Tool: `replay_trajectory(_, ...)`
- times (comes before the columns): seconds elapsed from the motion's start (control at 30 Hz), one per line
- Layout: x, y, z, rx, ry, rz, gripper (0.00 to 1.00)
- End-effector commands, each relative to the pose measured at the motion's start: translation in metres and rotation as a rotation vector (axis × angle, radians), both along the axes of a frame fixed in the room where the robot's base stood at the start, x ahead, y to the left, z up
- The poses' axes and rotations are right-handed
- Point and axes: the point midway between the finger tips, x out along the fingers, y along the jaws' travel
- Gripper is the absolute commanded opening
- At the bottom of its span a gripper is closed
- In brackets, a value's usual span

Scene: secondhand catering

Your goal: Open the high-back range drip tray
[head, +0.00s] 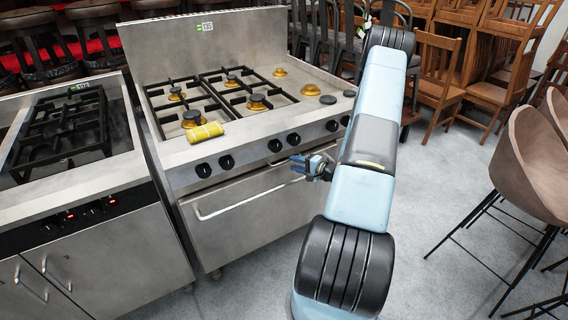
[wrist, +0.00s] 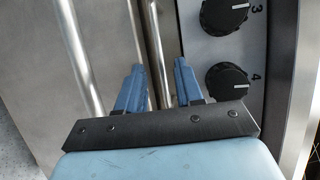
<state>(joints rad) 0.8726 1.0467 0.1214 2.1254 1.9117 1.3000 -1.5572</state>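The high-back range (head: 222,65) stands left of my arm, its tall back panel upright. Its drip tray appears as a narrow front strip under the knob panel, closed as far as I can see. In the wrist view a thin metal bar (wrist: 157,45) runs along that strip, beside the knobs. My gripper (head: 297,167) is in front of the range, below the knobs. In the wrist view its blue fingers (wrist: 158,80) are apart, one on each side of the thin bar. I cannot tell whether they touch it.
The oven door handle (head: 245,193) runs below the strip, and also shows in the wrist view (wrist: 79,50). A yellow roll (head: 205,132) lies on the range's front ledge. A second range (head: 75,165) stands left. Brown bar chairs (head: 530,150) stand right, with clear floor between.

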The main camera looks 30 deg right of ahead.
Motion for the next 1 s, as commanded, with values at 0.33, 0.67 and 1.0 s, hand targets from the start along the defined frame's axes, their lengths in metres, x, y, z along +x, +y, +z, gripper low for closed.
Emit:
replay_trajectory(0.33,0.038,0.017,-0.008,-0.001,0.0,0.0,0.36)
replay_trajectory(0.67,0.043,0.02,-0.009,0.0,0.001,0.0,0.36)
replay_trajectory(1.0,0.043,0.019,-0.009,0.0,0.001,0.0,0.1)
